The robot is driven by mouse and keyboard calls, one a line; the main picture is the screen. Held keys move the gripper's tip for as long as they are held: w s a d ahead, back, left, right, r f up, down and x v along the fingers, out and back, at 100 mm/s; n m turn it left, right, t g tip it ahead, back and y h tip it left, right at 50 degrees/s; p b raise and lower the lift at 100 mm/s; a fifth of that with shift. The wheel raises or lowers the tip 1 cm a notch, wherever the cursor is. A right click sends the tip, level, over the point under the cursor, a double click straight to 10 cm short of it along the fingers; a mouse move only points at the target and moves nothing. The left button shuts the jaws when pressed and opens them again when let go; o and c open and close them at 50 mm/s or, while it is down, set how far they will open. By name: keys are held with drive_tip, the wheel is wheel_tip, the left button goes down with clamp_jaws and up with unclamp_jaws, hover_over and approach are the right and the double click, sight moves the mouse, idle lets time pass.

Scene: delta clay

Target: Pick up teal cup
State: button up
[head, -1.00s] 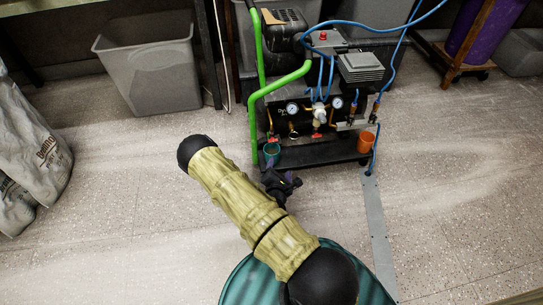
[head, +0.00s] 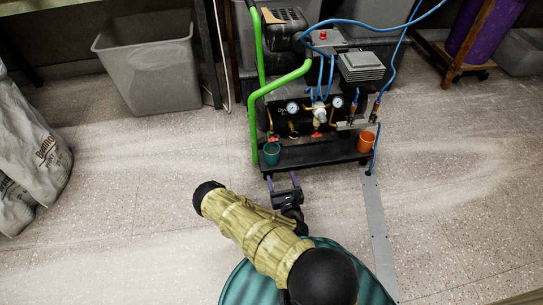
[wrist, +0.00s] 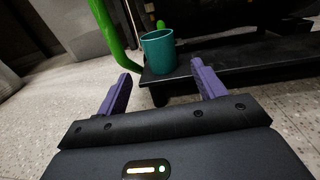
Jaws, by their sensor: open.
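The teal cup (head: 271,153) stands upright at the front left corner of the black base shelf of the compressor cart, beside the green handle. In the wrist view the teal cup (wrist: 158,52) appears ahead of my gripper (wrist: 160,88), between the lines of its two purple fingers and a little beyond their tips. My gripper (head: 283,182) is open and empty, in front of the shelf's front edge, just short of the cup. In the head view the fingers point toward the shelf.
An orange cup (head: 366,142) stands at the right end of the cart shelf (head: 318,155). The green handle (head: 253,110) rises close to the left of the teal cup. Blue hoses hang at the cart's right. A grey bin (head: 150,70) stands at left. The floor in front is clear.

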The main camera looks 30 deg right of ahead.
sight(274, 157)
drive_tip(key=b+x, duration=0.3)
drive_tip(key=x, duration=0.7)
drive_tip(key=shift+f+b, duration=0.1)
drive_tip(key=shift+b, duration=0.2)
drive_tip(key=shift+w+d, duration=0.1)
drive_tip(key=shift+w, duration=0.3)
drive_tip(key=b+x, duration=0.2)
drive_tip(key=x, duration=0.3)
drive_tip(key=shift+f+b, duration=0.1)
drive_tip(key=shift+b, duration=0.2)
drive_tip(key=shift+w, duration=0.2)
drive_tip(key=c, duration=0.8)
